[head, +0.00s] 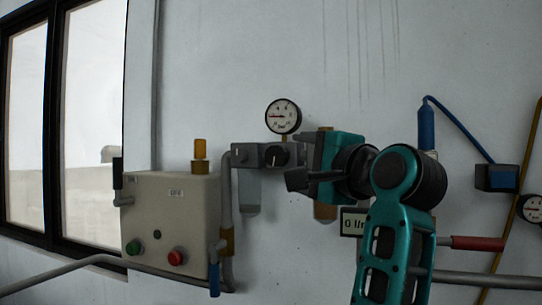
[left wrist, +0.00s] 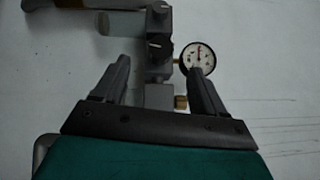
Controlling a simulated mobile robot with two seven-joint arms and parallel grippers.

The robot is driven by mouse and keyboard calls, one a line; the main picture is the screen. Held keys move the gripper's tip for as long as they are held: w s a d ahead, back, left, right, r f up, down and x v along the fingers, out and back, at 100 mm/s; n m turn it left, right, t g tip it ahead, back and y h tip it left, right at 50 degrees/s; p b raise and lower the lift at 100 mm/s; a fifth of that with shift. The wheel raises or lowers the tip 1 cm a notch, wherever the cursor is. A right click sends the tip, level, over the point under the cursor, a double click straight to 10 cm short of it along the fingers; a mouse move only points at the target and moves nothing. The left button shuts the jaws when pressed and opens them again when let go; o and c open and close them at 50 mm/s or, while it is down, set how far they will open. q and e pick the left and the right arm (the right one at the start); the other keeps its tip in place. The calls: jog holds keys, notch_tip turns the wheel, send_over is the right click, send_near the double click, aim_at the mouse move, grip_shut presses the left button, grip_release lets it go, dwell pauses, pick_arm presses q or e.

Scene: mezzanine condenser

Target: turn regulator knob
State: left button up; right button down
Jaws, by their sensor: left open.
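The regulator knob (head: 278,156) is a dark round knob with a pale mark, on the grey regulator body (head: 248,155) below a round gauge (head: 283,116). The knob also shows in the left wrist view (left wrist: 157,46), beyond the fingertips and roughly between their lines, with the gauge (left wrist: 198,58) to its right. My left gripper (head: 301,160) is just right of the knob in the head view. In the left wrist view my left gripper (left wrist: 158,68) is open, with nothing held. The fingers look apart from the knob; the exact gap is unclear. My right gripper is not in view.
A beige control box (head: 172,205) with green and red buttons is at the left, beside pipes. A blue cylinder (head: 426,127), a red-handled valve (head: 477,243) and another gauge (head: 531,208) are at the right. The wall above is clear.

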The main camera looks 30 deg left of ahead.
aim_at(278, 155)
pick_arm(q)
jog(key=shift+n+h, duration=0.4)
jog(key=shift+h, duration=0.2)
jog(key=p+x, duration=0.1)
jog(key=x, duration=0.2)
jog(key=r+x, duration=0.1)
jog(key=x, duration=0.2)
jog(key=p+x, duration=0.1)
jog(key=x, duration=0.3)
jog(key=shift+w+r+p, duration=0.25)
jog(key=shift+w+p, duration=0.1)
jog(key=shift+w+a+f, duration=0.1)
jog(key=shift+w+a, duration=0.3)
jog(key=shift+a, duration=0.2)
